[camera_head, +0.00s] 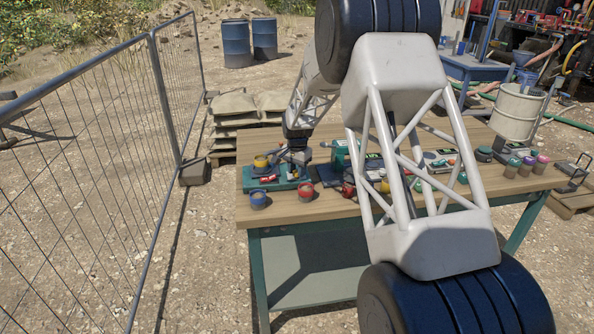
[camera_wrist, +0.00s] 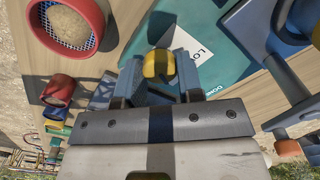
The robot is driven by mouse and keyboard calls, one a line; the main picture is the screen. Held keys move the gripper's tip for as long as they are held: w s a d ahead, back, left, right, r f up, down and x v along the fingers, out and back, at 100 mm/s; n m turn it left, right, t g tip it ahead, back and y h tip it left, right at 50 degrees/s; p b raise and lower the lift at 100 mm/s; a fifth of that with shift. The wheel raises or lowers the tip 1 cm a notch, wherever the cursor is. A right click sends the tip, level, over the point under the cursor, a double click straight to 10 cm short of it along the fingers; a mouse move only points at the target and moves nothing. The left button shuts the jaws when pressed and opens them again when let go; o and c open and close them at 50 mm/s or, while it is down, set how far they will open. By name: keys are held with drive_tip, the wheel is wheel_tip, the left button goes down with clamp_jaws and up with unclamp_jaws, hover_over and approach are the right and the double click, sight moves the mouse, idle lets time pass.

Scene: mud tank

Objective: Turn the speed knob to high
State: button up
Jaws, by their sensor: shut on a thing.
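A yellow rounded knob (camera_wrist: 158,66) stands on a teal panel (camera_wrist: 215,75) in the wrist view. A white label (camera_wrist: 192,42) on the panel beside it begins with "Lo"; the rest is cut off. My gripper (camera_wrist: 159,78) is shut around the knob, with one blue-grey finger on each side. I cannot read a pointer mark on the knob.
A blue arm-like part (camera_wrist: 275,60) is close on the right. My arm hides the table's middle.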

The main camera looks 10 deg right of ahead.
drive_tip(key=shift+r+m, duration=0.1)
drive_tip(key=shift+m, duration=0.4)
drive_tip(key=o, duration=0.9)
drive_tip(key=shift+r, duration=3.8)
drive_tip(key=shift+r, duration=0.1)
